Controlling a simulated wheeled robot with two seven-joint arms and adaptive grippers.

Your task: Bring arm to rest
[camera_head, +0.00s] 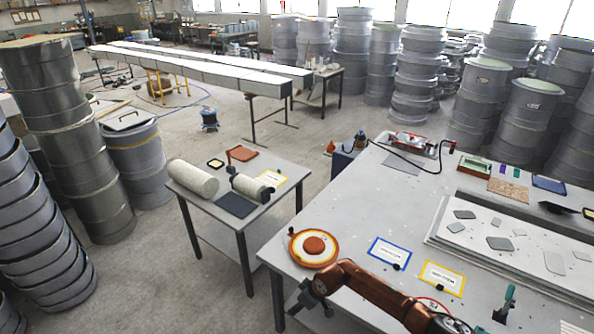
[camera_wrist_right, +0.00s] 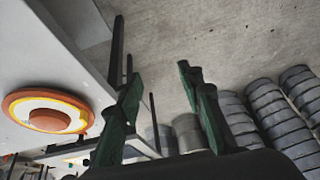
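My right arm comes in from the bottom right of the head view. Its gripper (camera_head: 308,298) is beside the front left part of the big grey table (camera_head: 340,205), nearer than the round orange-rimmed disc (camera_head: 314,247). In the right wrist view the two green fingers of this gripper (camera_wrist_right: 160,98) stand apart with nothing between them. The disc (camera_wrist_right: 46,110) is to the left of the fingers there, apart from them. My left gripper is not in view.
A blue-framed card (camera_head: 390,253) and a yellow-framed card (camera_head: 442,278) lie on the big table, with a green-handled tool (camera_head: 506,304) at right. A side table (camera_head: 215,207) holds a pale roll (camera_head: 193,178). Drums (camera_head: 70,130) are stacked at left. Floor between the tables is clear.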

